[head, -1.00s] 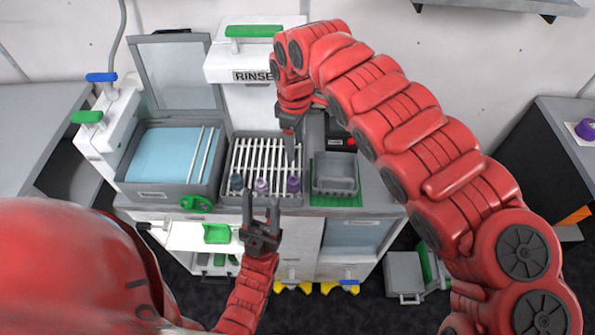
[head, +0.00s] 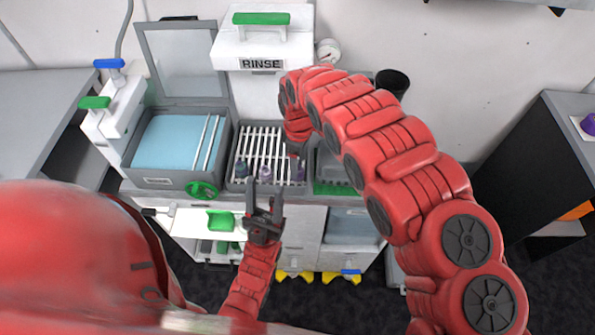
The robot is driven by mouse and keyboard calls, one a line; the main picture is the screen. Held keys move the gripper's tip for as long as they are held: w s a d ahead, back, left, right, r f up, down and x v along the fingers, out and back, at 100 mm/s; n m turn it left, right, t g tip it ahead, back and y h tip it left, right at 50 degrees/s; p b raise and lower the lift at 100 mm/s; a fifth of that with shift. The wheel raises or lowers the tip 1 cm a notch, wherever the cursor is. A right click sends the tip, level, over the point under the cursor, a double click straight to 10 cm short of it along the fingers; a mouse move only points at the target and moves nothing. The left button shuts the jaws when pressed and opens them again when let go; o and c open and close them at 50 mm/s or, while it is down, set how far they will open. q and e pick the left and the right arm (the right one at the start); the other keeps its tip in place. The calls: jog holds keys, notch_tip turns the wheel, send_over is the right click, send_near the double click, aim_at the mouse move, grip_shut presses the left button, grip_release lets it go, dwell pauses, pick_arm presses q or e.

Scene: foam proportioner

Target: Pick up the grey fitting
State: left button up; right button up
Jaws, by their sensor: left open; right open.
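Three small fittings stand along the front of the slatted rack (head: 262,143). The leftmost is the dark grey fitting (head: 241,168); the middle one is a pale lilac fitting (head: 266,173) and the right one a purple fitting (head: 299,172). My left gripper (head: 264,190) points up in front of the rack, its two fingers apart and empty, below the grey and lilac fittings in the picture. My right gripper (head: 298,152) points down over the rack's right side, close above or behind the purple fitting. Its fingertips are mostly hidden, and I cannot tell whether it touches anything.
A grey bin with a blue sheet (head: 165,143) stands left of the rack. A grey tray on a green mat (head: 333,188) is at right, partly behind my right arm. The white RINSE unit (head: 262,64) rises behind. A green wheel (head: 202,190) sticks out at the front.

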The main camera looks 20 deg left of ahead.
jog(key=shift+a+f+p, duration=0.1)
jog(key=shift+f+p, duration=0.2)
jog(key=shift+p, duration=0.05)
jog(key=f, duration=0.1)
jog(key=f+p, duration=0.1)
jog(key=shift+w+a+f, duration=0.1)
jog(key=shift+a+f, duration=0.1)
jog(key=shift+f, duration=0.1)
jog(key=shift+d+f, duration=0.15)
jog(key=shift+f, duration=0.55)
grip_shut()
